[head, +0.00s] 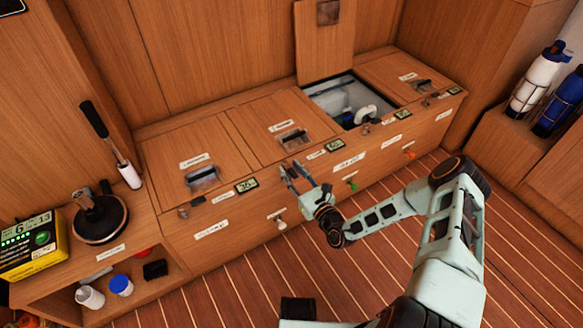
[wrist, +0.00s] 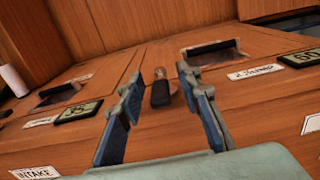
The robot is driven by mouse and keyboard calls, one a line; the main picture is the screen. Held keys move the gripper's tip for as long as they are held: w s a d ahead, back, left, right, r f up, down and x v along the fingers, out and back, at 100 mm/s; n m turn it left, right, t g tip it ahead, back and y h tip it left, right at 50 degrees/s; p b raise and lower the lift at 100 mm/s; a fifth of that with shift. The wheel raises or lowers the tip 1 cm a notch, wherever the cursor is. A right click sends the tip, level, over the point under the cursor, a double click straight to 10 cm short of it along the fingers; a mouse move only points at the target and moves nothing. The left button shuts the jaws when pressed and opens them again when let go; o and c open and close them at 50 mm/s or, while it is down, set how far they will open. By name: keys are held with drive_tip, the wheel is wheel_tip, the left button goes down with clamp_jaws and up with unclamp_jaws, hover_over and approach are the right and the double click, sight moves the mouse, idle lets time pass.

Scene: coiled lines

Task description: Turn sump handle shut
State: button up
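My gripper (head: 297,176) is open and empty at the front top edge of the locker bench (head: 250,222). In the wrist view its two blue-padded fingers (wrist: 163,98) stand wide apart. A small black-gripped handle with a coppery end (wrist: 160,92) shows between the fingers in the picture, seemingly just beyond the tips; I cannot tell whether they touch it. Similar dark handles sit along the bench's top edge, one at the left (head: 183,212). The front carries a white knob (head: 280,223), a green one (head: 352,185) and an orange one (head: 410,154).
Lids with dark latches (head: 203,178) and small displays (head: 246,185) line the bench. One hatch (head: 349,100) is open, its lid (head: 325,42) standing upright. A shelf at left holds a yellow meter (head: 32,243) and a black-handled tool (head: 95,120). The striped floor (head: 240,290) is largely clear.

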clamp_jaws()
